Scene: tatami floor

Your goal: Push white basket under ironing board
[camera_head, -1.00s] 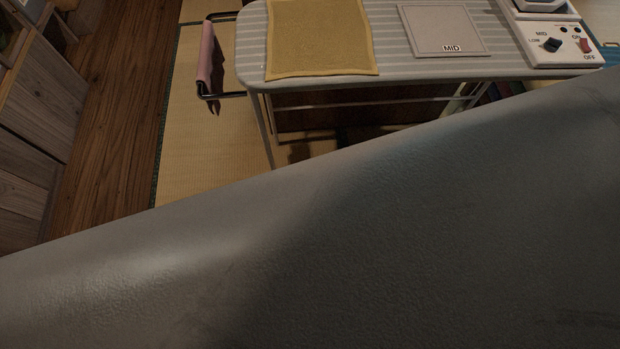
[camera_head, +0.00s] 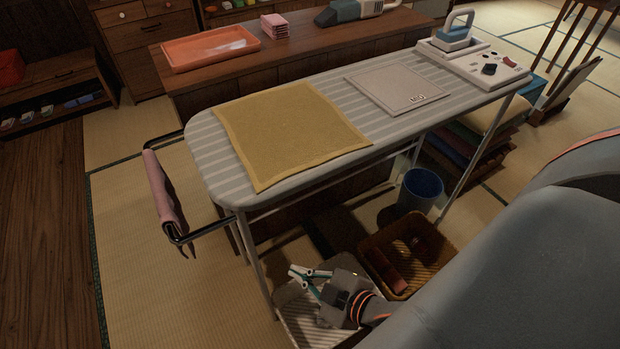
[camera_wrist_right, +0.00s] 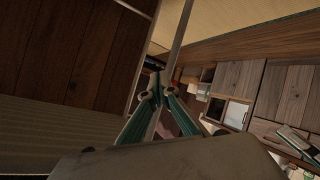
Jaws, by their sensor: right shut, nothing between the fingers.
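The white basket (camera_head: 290,312) sits on the floor at the bottom of the head view, close to the near left leg of the ironing board (camera_head: 205,150). It lies below the board's near edge in the picture; how far under the board it reaches, I cannot tell. My right gripper (camera_head: 300,275) is over the basket's far left part, shut and empty, and hides much of it. Whether it touches the basket is unclear. The right gripper's fingers (camera_wrist_right: 158,88) also show in the wrist view. My left gripper is not in view.
A brown wicker basket (camera_head: 378,252) with dark red items stands right beside the white one. A blue bin (camera_head: 420,187) stands behind it. A pink cloth (camera_head: 163,195) hangs at the board's left end. Tatami left of the board is clear.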

